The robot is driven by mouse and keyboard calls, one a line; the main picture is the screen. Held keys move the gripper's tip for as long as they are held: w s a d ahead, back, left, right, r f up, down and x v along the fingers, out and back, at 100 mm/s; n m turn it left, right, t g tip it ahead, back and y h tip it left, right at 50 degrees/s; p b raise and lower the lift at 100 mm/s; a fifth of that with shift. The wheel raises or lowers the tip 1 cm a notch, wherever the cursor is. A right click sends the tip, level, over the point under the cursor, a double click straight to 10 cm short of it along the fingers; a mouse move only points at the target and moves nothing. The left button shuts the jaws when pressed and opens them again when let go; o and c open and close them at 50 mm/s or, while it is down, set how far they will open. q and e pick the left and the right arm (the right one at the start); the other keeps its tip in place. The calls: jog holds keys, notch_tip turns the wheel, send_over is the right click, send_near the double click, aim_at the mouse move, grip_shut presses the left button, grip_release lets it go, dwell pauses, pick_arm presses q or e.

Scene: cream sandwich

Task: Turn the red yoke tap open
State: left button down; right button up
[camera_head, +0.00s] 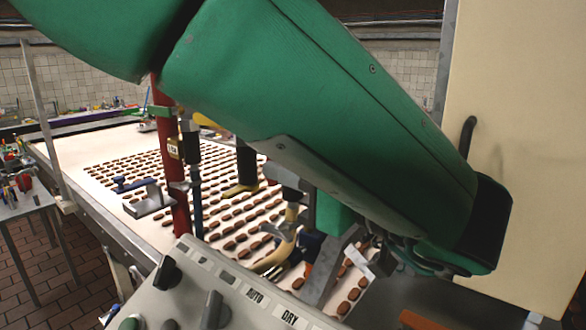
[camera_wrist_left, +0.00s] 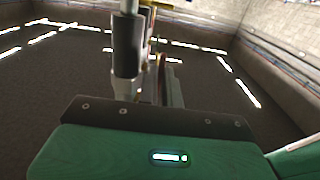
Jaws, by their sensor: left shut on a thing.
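My left arm, in green covers, crosses the head view from the upper left to the right. My left gripper (camera_head: 335,262) hangs below it, partly hidden by the arm, above the conveyor and behind the control panel. In the left wrist view my left gripper (camera_wrist_left: 150,75) is shut on a thin reddish-brown part (camera_wrist_left: 161,72), which seems to be the red yoke tap's handle. The tap's body is hidden or too small to make out, so its turn angle cannot be told. My right gripper is not in view.
A red upright pipe (camera_head: 176,200) with a brass tag stands left of the gripper. Brown biscuits lie in rows on the pale conveyor (camera_head: 80,145). A grey control panel (camera_head: 230,290) with black knobs is in front. A cream cabinet (camera_head: 530,120) stands at the right.

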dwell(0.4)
pick_arm(q)
jog(key=c, duration=1.6)
grip_release()
